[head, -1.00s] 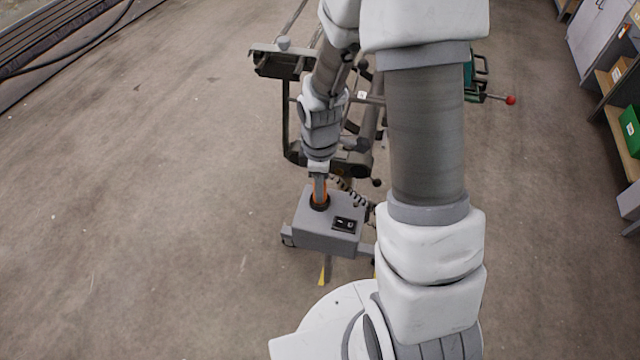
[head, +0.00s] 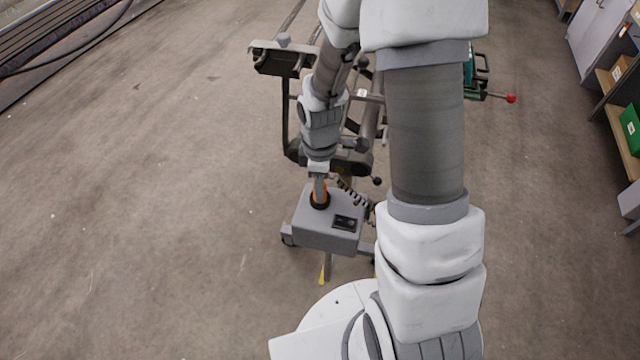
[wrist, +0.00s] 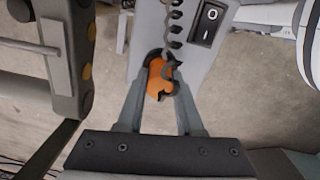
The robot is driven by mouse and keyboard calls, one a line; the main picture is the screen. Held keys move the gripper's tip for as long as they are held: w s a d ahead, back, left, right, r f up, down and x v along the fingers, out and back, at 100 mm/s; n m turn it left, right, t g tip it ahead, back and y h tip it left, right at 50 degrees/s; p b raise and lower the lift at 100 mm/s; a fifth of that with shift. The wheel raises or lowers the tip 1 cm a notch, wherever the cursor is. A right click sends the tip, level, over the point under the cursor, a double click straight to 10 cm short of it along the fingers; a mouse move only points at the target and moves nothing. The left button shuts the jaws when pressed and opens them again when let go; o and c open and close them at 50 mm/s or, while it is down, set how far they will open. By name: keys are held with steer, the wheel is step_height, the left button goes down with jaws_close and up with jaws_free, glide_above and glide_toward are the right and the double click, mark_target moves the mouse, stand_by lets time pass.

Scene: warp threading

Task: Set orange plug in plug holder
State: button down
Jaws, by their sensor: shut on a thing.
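The orange plug (head: 321,188) is upright at the black round holder (head: 320,201) on top of the grey box (head: 325,232). My gripper (head: 319,185) is above the box, its fingers shut on the plug. In the wrist view, the orange plug (wrist: 158,77) shows between my gripper's two fingers (wrist: 161,88), with a dark coiled cord in front of it. The plug's lower end is hidden, so I cannot tell how deep it sits in the holder.
A black and white switch (head: 345,223) is on the box, beside the holder. A dark machine frame (head: 285,60) with levers stands behind. A shelf with a green bin (head: 631,130) is at the far right. The floor on the left is clear.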

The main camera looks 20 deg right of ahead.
steer(key=shift+f, duration=0.3)
stand_by(0.6)
steer(key=shift+c, duration=2.4)
jaws_free()
steer(key=shift+r, duration=0.15)
step_height(320, 180, up, 16)
steer(key=p, duration=0.3)
steer(key=s+r+m+t+p, duration=0.1)
steer(key=s+r+m+t, duration=0.4)
steer(key=s+r+m, duration=0.8)
step_height(320, 180, up, 4)
steer(key=shift+s+f+m+t, duration=0.15)
steer(key=shift+s+m+t, duration=0.15)
steer(key=shift+s, duration=0.2)
